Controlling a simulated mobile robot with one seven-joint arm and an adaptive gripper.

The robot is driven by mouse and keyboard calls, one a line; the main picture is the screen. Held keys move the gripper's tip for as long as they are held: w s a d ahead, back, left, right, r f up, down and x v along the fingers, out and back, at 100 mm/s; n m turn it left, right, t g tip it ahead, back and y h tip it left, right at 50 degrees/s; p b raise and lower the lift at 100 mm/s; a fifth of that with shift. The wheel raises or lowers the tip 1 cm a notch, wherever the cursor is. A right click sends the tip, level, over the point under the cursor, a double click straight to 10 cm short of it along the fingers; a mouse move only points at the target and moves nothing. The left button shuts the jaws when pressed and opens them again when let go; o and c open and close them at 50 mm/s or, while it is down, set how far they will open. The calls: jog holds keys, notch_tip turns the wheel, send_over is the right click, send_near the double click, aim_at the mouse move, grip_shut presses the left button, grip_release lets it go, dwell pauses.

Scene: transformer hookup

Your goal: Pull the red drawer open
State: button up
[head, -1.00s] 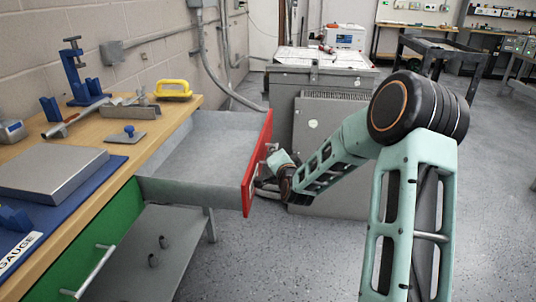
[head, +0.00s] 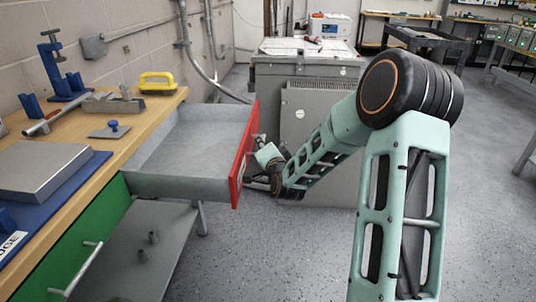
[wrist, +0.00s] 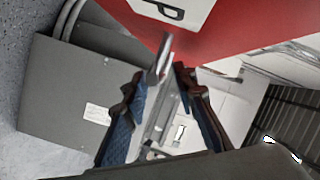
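The red drawer (head: 244,155) stands pulled out from the workbench, its grey tray (head: 190,142) empty and its red front facing right. My gripper (head: 262,150) is at the front of it, by the handle; its fingers are small and partly hidden there. In the wrist view the red front (wrist: 240,25) fills the top, with part of a white label. The metal handle (wrist: 163,58) lies between the two fingers of my gripper (wrist: 160,75). The fingers stand apart, with a visible gap beside the handle.
A green drawer (head: 70,240) below the bench top is closed. A grey cabinet (head: 320,125) stands close behind my gripper. The bench (head: 105,145) carries a metal plate, a yellow-handled tool and blue fixtures. The floor at right is open.

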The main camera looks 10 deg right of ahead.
jog(key=v, duration=0.9)
jog(key=shift+s, duration=0.2)
jog(key=shift+r, duration=0.1)
